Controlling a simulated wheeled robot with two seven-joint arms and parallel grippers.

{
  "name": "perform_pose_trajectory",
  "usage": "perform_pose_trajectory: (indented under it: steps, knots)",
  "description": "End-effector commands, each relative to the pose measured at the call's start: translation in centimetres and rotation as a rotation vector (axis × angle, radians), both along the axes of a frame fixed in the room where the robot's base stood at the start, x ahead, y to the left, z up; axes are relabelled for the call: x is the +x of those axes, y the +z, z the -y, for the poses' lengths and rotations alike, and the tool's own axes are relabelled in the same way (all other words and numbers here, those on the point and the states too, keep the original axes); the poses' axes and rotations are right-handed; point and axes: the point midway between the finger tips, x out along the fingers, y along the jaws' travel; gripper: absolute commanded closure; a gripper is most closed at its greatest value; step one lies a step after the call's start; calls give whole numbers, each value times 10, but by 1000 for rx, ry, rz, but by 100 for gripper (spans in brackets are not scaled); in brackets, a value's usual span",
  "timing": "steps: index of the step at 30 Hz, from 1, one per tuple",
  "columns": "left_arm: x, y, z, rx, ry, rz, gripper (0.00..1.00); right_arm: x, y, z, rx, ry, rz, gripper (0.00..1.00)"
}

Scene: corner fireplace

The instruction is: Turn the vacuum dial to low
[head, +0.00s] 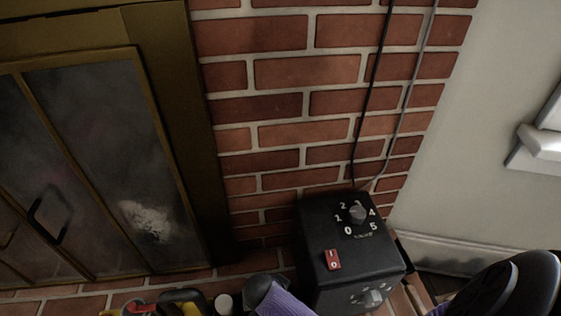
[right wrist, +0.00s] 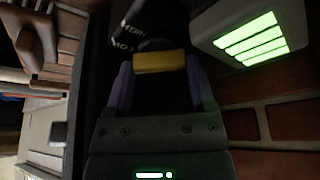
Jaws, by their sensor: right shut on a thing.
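In the right wrist view, my right gripper (right wrist: 160,85) has its two purple fingers closed on the ends of a yellow bar-like knob (right wrist: 160,63). This yellow knob appears to be the vacuum dial. The pointer of the dial cannot be made out. In the head view, the right arm enters at the lower right, and the dial and fingertips are not clearly visible there. My left gripper is not in view.
A black control box (head: 315,290) with a numbered knob (head: 357,214) and red switch (head: 333,260) stands against the brick wall (head: 290,110). A glass fireplace door (head: 100,150) is at left.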

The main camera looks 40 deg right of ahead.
Motion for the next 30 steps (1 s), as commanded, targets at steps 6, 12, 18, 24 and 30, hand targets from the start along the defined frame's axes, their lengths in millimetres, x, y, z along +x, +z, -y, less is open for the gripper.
perform_pose_trajectory:
  steps: [6,12,18,24,30]
  knots:
    - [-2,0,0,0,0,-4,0,0,-1,0,1,-1,0,89]
    - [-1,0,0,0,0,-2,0,0,0,0,1,-1,0,11]
    - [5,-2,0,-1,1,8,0,0,0,0,0,-1,0,0]
    - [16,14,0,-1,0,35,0,1,25,-7,2,0,8,0]
    - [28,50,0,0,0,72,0,-4,76,-27,3,-1,10,0]
